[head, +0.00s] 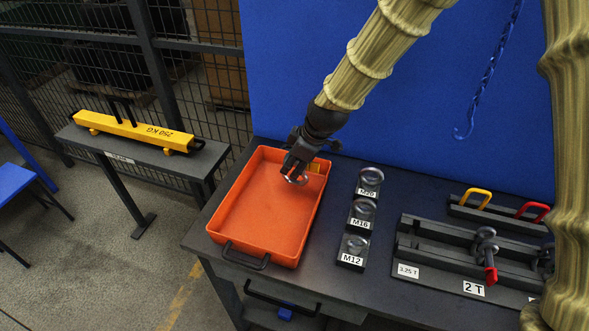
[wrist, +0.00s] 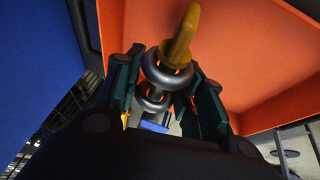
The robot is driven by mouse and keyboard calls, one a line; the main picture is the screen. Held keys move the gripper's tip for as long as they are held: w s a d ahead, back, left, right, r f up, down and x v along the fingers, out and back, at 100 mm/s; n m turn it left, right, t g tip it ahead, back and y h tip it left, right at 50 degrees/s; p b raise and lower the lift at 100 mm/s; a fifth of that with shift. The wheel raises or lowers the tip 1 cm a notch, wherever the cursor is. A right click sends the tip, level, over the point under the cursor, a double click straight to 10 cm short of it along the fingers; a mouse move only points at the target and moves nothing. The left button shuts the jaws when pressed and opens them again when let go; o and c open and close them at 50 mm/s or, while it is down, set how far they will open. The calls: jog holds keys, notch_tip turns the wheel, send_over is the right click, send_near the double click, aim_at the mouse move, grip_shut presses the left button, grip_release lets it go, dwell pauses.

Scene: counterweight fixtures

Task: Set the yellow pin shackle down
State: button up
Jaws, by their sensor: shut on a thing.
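My gripper (head: 294,170) is over the far part of the orange tray (head: 247,238), pointing down. It is shut on the yellow pin shackle, whose metal bow (head: 298,180) shows just below the fingers. In the wrist view the grey shackle body (wrist: 168,72) sits between the fingers, with its yellow pin end (wrist: 184,32) beyond them against the orange tray. I cannot tell whether the shackle touches the tray floor. A small yellow patch (head: 314,168) shows beside the gripper at the tray's far right; I cannot tell if it is part of the shackle.
The tray floor looks bare. Eye bolts on blocks marked M20 (head: 369,181), M16 (head: 361,214) and M12 (head: 353,250) stand to its right. Further right, a dark slotted fixture (head: 440,250) holds a red-pinned shackle (head: 487,250). A blue panel (head: 290,70) rises behind the bench.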

jog(key=shift+f+p, duration=0.6)
jog(key=shift+f, duration=1.05)
jog(key=shift+f, duration=0.15)
jog(key=o, duration=1.3)
jog(key=shift+b+v, duration=1.25)
jog(key=shift+v, duration=4.9)
jog(key=shift+a, duration=0.1)
